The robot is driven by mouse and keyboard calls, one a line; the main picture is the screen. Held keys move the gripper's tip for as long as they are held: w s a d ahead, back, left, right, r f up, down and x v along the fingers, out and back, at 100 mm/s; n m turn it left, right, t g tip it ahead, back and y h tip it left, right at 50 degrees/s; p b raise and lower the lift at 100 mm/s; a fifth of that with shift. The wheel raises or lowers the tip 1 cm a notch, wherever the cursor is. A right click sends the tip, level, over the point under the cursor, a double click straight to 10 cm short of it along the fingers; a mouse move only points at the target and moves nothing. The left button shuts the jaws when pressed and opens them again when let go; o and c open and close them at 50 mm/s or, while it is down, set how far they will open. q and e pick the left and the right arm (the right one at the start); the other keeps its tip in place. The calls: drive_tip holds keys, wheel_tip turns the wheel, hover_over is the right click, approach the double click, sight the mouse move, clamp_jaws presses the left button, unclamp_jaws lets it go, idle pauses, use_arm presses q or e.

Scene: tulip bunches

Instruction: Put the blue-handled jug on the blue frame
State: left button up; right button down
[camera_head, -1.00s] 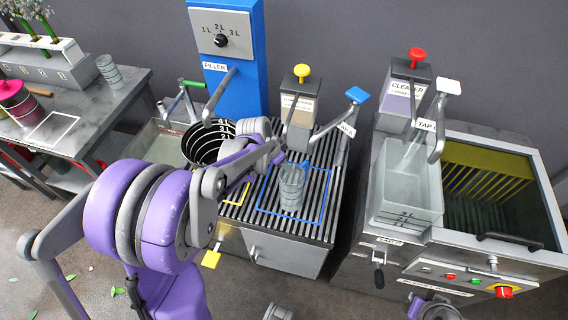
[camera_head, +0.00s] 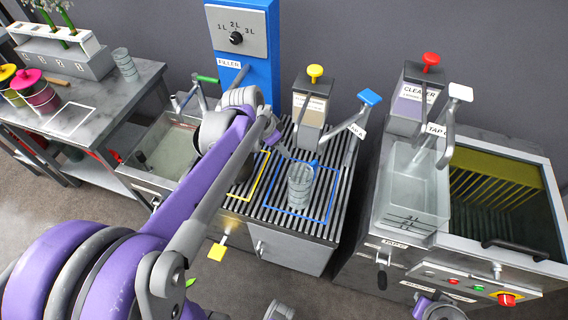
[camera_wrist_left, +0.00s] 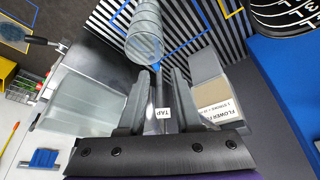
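The blue-handled jug (camera_head: 300,188) is clear and ribbed and stands upright on the slatted grate, inside the blue frame (camera_head: 285,210). A bit of its blue handle shows at its top. In the left wrist view the jug (camera_wrist_left: 145,36) is just beyond the fingertips, with the blue frame (camera_wrist_left: 196,47) around its base. My left gripper (camera_head: 271,135) is above and behind the jug, near the taps, partly hidden by its own arm. In the left wrist view my left gripper (camera_wrist_left: 158,82) has its fingers apart with nothing between them. My right gripper is not in view.
The yellow frame (camera_head: 262,172) lies left of the blue one, mostly behind my arm. A clear container (camera_head: 415,185) stands right.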

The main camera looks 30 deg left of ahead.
use_arm(q)
drive_tip(key=s+d+f+n+y, duration=0.1)
drive_tip(key=s+d+n, duration=0.1)
drive_tip(key=s+d, duration=0.3)
drive_tip(key=s+d+f+n+t+y, duration=0.1)
drive_tip(key=s+d, duration=0.4)
drive_tip(key=s, duration=0.6)
drive_tip(key=shift+s+d+f+n, duration=0.3)
drive_tip(key=shift+s+f+n, duration=0.05)
drive_tip(key=shift+f+n, duration=0.35)
drive_tip(key=shift+w+r+p, duration=0.35)
drive_tip(key=shift+r+p, duration=0.4)
drive_tip(key=shift+r, duration=0.15)
drive_tip(key=shift+s, duration=0.1)
